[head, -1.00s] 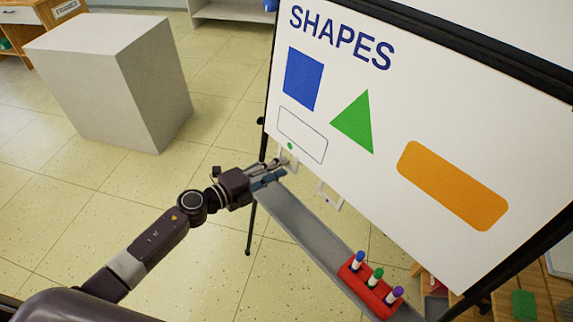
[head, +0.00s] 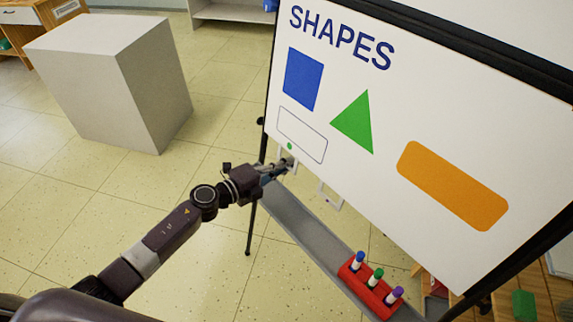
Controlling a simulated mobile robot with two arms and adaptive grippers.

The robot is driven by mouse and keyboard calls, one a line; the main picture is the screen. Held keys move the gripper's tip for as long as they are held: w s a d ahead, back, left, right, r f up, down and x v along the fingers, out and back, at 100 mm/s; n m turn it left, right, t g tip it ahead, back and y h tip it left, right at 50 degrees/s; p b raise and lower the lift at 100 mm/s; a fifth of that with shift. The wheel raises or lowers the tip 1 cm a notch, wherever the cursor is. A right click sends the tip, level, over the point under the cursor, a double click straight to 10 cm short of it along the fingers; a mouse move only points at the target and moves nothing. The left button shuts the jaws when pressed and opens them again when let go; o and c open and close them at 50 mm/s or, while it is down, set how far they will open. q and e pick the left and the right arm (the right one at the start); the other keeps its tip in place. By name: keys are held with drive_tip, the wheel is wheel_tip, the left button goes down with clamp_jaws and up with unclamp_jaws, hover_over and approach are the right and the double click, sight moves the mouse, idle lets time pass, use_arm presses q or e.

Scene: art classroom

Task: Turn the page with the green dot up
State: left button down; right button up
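The flip-chart page (head: 390,120) hangs on a black-framed easel at the right. It shows the word SHAPES, a blue square, a green triangle, an orange rounded bar and an outlined empty box. The small green dot (head: 290,146) is near the page's lower left, just under the outlined box. My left gripper (head: 284,165) is at the page's lower left edge, just below the dot. Its fingertips are small and partly hidden, so I cannot tell if they hold the page edge. My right gripper is not in view.
A grey tray ledge (head: 300,220) runs below the page. A red holder (head: 367,287) with three markers stands on it. A pale plinth (head: 115,80) stands at the upper left. A green block (head: 524,305) is at the lower right. The floor between is clear.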

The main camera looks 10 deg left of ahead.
use_arm(q)
drive_tip(key=r+p+v, duration=0.1)
drive_tip(key=p+v, duration=0.1)
drive_tip(key=v, duration=0.7)
drive_tip(key=shift+r, duration=0.15)
drive_tip(key=shift+s+a+p, duration=0.1)
drive_tip(key=shift+p, duration=0.25)
drive_tip(key=s+a+r+p, duration=0.3)
drive_tip(key=s+a+r, duration=0.1)
drive_tip(key=s+a, duration=0.1)
drive_tip(key=shift+s+r, duration=0.4)
drive_tip(key=shift+s, duration=0.25)
drive_tip(key=shift+d, duration=0.1)
drive_tip(key=s+a+r+p, duration=0.4)
drive_tip(key=s+r+p, duration=0.1)
drive_tip(key=r+p, duration=0.1)
drive_tip(key=shift+s+r, duration=0.2)
drive_tip(key=shift+s, duration=0.1)
idle(0.6)
